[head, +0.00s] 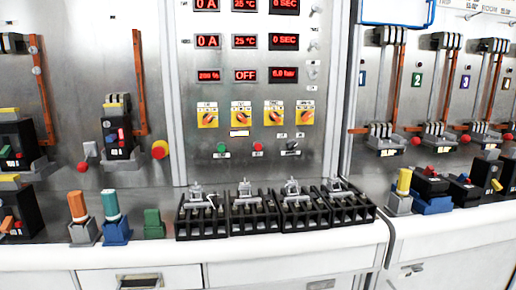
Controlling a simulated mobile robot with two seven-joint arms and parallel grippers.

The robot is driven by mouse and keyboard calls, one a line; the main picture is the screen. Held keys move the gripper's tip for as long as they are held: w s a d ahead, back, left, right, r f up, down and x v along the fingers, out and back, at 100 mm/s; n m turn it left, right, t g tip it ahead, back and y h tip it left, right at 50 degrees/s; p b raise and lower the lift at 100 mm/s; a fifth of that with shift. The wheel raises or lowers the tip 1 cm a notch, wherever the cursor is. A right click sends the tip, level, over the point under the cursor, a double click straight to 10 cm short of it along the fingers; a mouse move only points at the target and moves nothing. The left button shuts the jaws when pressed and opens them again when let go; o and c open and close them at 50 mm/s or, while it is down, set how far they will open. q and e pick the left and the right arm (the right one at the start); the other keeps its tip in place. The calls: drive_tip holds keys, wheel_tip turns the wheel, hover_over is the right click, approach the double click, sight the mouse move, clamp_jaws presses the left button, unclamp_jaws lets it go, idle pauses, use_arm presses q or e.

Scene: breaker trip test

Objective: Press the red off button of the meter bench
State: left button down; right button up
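The meter bench panel (325,140) stands upright in the middle of the head view. A small round red button (258,147) sits low on it, with a label below. A green button (222,147) is to its left and a dark switch (291,146) to its right. Red-lit displays (245,75) fill the upper panel; one reads OFF. Several yellow switch plates (241,117) with orange knobs run in a row above the buttons. Neither of my grippers is in view, and nothing covers the red button.
Black terminal blocks (253,216) with clamps stand on the white ledge (235,247) below the buttons. Breakers (432,186) stand at right.

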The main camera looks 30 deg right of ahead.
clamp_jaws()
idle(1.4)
